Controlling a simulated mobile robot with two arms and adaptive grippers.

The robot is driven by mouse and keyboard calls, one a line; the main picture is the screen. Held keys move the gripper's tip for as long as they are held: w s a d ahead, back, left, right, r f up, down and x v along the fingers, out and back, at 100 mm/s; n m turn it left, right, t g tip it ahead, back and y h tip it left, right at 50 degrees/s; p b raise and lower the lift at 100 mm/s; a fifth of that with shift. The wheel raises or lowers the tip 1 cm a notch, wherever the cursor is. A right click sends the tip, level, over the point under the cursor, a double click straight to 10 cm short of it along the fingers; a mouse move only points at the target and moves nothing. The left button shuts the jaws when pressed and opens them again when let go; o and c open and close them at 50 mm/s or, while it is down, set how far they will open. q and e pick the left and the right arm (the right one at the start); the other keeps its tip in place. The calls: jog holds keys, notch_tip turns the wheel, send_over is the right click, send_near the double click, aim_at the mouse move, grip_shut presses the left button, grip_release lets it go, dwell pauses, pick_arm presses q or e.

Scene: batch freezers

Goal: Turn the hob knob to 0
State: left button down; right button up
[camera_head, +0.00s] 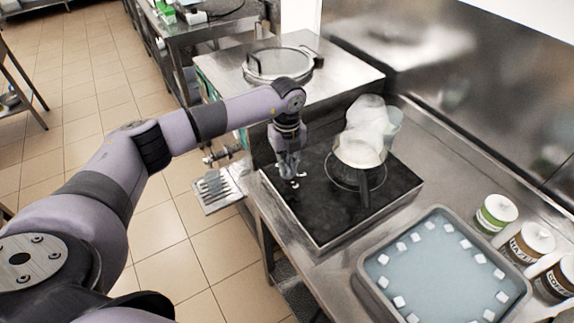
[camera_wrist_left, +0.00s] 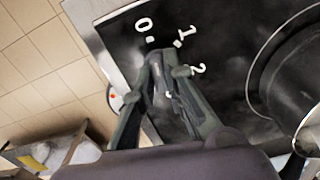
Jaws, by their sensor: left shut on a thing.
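The black hob (camera_head: 320,225) is set in the steel counter, with white marks 0, 1 and 2 along its left side. The marks 0 (camera_wrist_left: 144,25), 1 (camera_wrist_left: 185,33) and 2 (camera_wrist_left: 198,69) show large in the left wrist view. My left gripper (camera_head: 288,174) points down onto the hob's left part. In the left wrist view my left gripper (camera_wrist_left: 166,68) is shut on the hob knob (camera_wrist_left: 162,82), beside these marks. The fingers hide most of the knob, so I cannot tell its exact setting. My right gripper is not in view.
A pan (camera_head: 359,152) with a dark handle stands on the hob, with pale haze above it. A grey tray (camera_head: 365,262) with small white cubes and several labelled tubs (camera_head: 496,214) are to the right. A steel machine (camera_head: 345,75) stands behind the hob.

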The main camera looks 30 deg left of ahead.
aim_at(287, 167)
pick_arm(q)
jog(key=shift+w+r+n, duration=0.1)
jog(key=shift+r+n, duration=0.05)
jog(key=shift+n, duration=0.75)
jog(key=c, duration=1.6)
grip_release()
jog(key=shift+c, duration=0.2)
notch_tip(287, 167, up, 12)
jog(key=shift+f, duration=0.2)
